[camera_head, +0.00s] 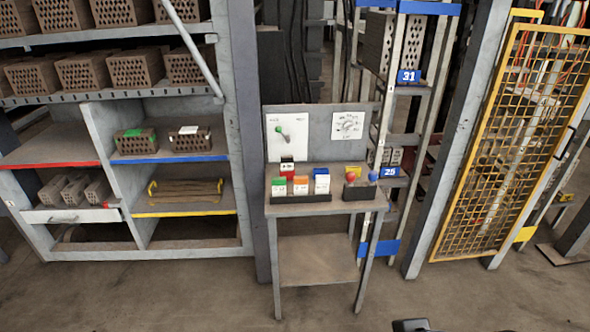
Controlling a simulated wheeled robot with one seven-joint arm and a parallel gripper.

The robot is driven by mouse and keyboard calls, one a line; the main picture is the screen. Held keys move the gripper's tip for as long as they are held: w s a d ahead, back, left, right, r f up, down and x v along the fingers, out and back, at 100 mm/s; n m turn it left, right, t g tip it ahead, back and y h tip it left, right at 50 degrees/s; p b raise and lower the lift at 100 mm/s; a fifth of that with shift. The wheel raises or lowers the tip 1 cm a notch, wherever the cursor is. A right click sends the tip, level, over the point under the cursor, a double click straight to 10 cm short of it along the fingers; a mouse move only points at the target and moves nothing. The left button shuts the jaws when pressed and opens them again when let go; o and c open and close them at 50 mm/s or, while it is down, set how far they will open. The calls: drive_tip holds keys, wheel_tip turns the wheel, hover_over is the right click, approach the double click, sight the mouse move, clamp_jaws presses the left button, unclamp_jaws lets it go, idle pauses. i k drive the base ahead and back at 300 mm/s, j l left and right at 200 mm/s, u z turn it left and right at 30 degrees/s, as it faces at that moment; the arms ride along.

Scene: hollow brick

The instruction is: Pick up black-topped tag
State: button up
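A small tag with a black top and a white marked face (287,166) stands among coloured tags on the small grey table in the middle of the view. It stands behind the red-topped tag (287,174), which hides its lower part. Green (279,187), orange (301,185) and blue-topped (322,182) tags stand close by in a dark holder (300,199). My gripper cannot be made out. Only a small dark part shows at the bottom edge, and I cannot tell what it is.
Brick shelves (120,150) stand left, a yellow mesh gate (505,140) right. The floor in front is clear.

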sight(286, 161)
drive_tip(key=i+l+u, duration=0.1)
drive_tip(key=i+u, duration=0.35)
drive_tip(key=i+l+u, duration=0.25)
drive_tip(key=u, duration=0.2)
drive_tip(key=i+l+u, duration=0.7)
drive_tip(key=l+u, duration=0.2)
drive_tip(key=i+l+u, duration=0.2)
drive_tip(key=l+u, duration=0.25)
drive_tip(key=l, duration=0.15)
